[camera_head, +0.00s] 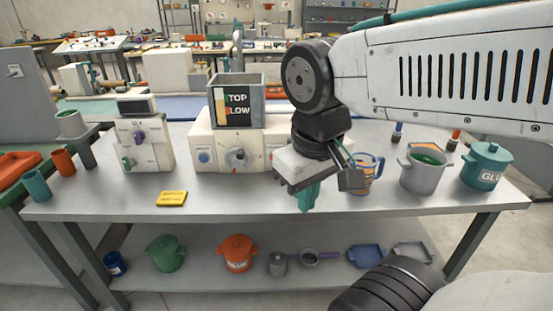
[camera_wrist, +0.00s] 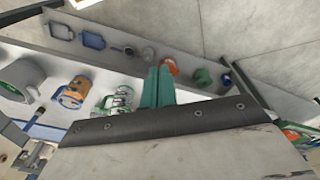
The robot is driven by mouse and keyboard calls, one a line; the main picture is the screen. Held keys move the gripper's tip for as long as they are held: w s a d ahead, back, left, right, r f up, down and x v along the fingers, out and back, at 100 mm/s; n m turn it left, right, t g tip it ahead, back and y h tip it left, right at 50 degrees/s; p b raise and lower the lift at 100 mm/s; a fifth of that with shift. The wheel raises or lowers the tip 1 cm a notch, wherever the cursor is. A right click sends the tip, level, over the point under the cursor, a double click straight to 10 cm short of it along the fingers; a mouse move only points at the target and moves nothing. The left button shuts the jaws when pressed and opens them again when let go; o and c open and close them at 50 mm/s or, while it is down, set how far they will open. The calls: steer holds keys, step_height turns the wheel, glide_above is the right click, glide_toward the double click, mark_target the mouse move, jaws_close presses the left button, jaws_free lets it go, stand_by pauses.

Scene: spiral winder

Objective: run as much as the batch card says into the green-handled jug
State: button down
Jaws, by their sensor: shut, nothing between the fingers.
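My gripper (camera_head: 307,196) is shut and empty, its teal fingers pointing down over the front middle of the table; the fingers also show in the wrist view (camera_wrist: 158,86). A clear jug with green parts (camera_wrist: 116,102) stands on the table beside the fingers in the wrist view, apart from them. In the head view my wrist hides it. A yellow card (camera_head: 172,198) lies near the table's front edge; its print is too small to read. The white machine (camera_head: 210,140) has a hopper marked STOP and LOW (camera_head: 237,105) and a dial (camera_head: 238,158) on its front.
Right of my gripper stand a clear jug with orange and blue (camera_head: 366,174), a grey pot (camera_head: 420,178) and a teal glue pot (camera_head: 486,168). Left is a smaller white machine (camera_head: 150,157). Pots and trays fill the lower shelf (camera_head: 200,275). The table front between card and gripper is clear.

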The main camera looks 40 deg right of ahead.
steer(key=w+d+f+m+t+h, duration=0.1)
steer(key=w+d+f+h, duration=0.25)
steer(key=w+d, duration=0.5)
steer(key=w+d+f+t+h, duration=0.1)
steer(key=w+d+f+h, duration=0.1)
steer(key=w+d+h, duration=0.45)
steer(key=w+f+n+t+y, duration=0.1)
steer(key=w+f, duration=0.4)
steer(key=w+f+n+t+y, duration=0.1)
steer(key=w+f+n, duration=0.1)
steer(key=w+f, duration=0.2)
steer(key=w+f+n+t+y, duration=0.1)
steer(key=w+f+y, duration=0.1)
steer(key=w+f, duration=0.3)
steer(key=shift+w+a+f, duration=0.1)
steer(key=shift+w+f, duration=0.1)
steer(key=shift+f, duration=0.25)
steer(key=shift+w+a+f, duration=0.1)
steer(key=shift+w+f, duration=0.05)
steer(key=shift+f, duration=0.25)
steer(key=shift+w, duration=0.1)
steer(key=shift+w+d, duration=0.85)
steer(key=shift+w, duration=0.35)
steer(key=shift+w+d, duration=0.8)
steer(key=shift+w, duration=0.4)
steer(key=shift+w+d, duration=0.85)
steer(key=shift+w, duration=0.35)
steer(key=shift+w+d, duration=0.2)
steer(key=shift+w, duration=0.1)
